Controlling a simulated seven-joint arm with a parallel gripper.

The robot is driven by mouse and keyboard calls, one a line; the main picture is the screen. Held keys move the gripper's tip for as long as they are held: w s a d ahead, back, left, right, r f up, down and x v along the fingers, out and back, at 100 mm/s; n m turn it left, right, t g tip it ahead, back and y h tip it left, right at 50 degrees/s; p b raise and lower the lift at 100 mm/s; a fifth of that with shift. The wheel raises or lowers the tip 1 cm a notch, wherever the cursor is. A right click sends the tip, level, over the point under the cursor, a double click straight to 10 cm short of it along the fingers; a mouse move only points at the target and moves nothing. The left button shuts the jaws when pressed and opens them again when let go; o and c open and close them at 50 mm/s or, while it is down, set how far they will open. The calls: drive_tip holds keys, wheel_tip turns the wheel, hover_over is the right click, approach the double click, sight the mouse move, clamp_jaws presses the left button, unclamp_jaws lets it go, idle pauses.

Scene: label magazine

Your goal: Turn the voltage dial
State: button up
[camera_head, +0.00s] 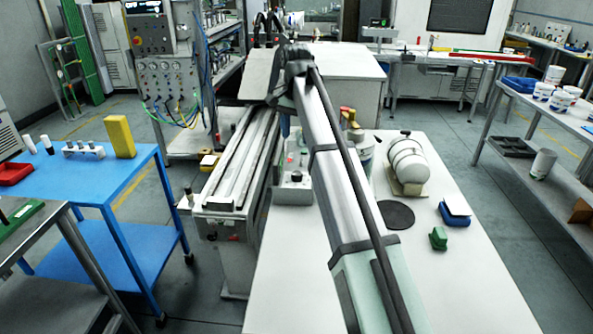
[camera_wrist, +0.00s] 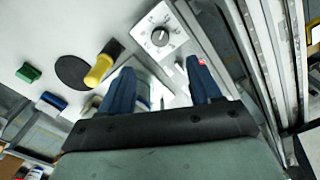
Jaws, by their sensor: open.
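The voltage dial (camera_wrist: 159,37) is a round black knob with a light mark on its face, set on a white box (camera_wrist: 180,42) in the wrist view. In the head view the box (camera_head: 292,190) stands on the white bench, left of my arm and partly hidden by it. My gripper (camera_wrist: 160,66) shows two blue fingers spread apart with nothing between them. In the wrist view the dial lies ahead of the fingertips, between their lines, and is not touched. My fingers are mostly hidden behind my arm in the head view.
A yellow-handled object (camera_wrist: 98,70) lies left of my fingers, near a black disc (camera_head: 396,214). A green block (camera_head: 438,238), a blue block (camera_head: 453,215) and a white cylinder (camera_head: 407,165) stand right on the bench. A metal rail unit (camera_head: 235,160) runs along the left.

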sight(297, 173)
wheel_tip(297, 173, down, 13)
drive_tip(key=shift+f, duration=0.1)
idle(0.4)
drive_tip(key=shift+c, duration=0.4)
drive_tip(key=c, duration=0.9)
drive_tip(key=shift+c, duration=0.2)
